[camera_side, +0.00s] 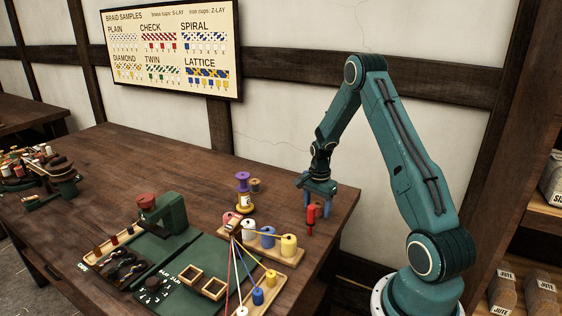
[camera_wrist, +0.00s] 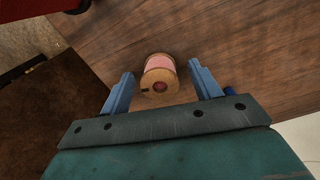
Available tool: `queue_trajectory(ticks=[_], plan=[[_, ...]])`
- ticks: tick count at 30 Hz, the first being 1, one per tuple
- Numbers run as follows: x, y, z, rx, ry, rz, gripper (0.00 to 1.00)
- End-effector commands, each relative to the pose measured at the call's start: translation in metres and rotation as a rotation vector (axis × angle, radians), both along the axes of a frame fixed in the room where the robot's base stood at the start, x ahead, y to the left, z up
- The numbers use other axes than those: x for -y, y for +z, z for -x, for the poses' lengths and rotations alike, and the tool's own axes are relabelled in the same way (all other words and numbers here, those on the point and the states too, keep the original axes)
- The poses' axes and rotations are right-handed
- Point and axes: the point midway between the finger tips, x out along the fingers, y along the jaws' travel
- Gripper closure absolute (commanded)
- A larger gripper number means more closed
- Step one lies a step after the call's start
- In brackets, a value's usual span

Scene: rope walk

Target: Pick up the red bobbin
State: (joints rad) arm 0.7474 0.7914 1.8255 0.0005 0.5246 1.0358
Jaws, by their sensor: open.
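My gripper (camera_wrist: 160,78) is open, with its two blue fingers pointing down, one on each side of a bobbin. This bobbin (camera_wrist: 160,64) has pale wooden end discs and pinkish-red winding. A gap shows between it and each finger, and it looks untouched. In the side view my gripper (camera_side: 318,198) hangs low near the table's right end. A small reddish bobbin (camera_side: 319,211) shows at its fingers, partly hidden by a slim upright red piece (camera_side: 311,220). I cannot tell whether the fingertips touch the table.
A rack with white, blue and yellow bobbins (camera_side: 288,245) stands left of my gripper. A purple-topped spool (camera_side: 243,188) stands behind it. A green braiding machine (camera_side: 165,210) is farther left. The table's right edge (camera_side: 345,222) is close. The back of the table is mostly clear.

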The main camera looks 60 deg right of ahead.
Motion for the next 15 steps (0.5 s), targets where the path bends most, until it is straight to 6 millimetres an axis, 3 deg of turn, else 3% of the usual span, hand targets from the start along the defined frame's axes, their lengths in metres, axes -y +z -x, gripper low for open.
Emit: queue_trajectory(ticks=[8, 15], plan=[[0.0, 0.0003, 0.0, 0.0, 0.0, 0.0, 0.37], [0.0, 0.0004, 0.0, 0.0, 0.0, 0.0, 0.8]])
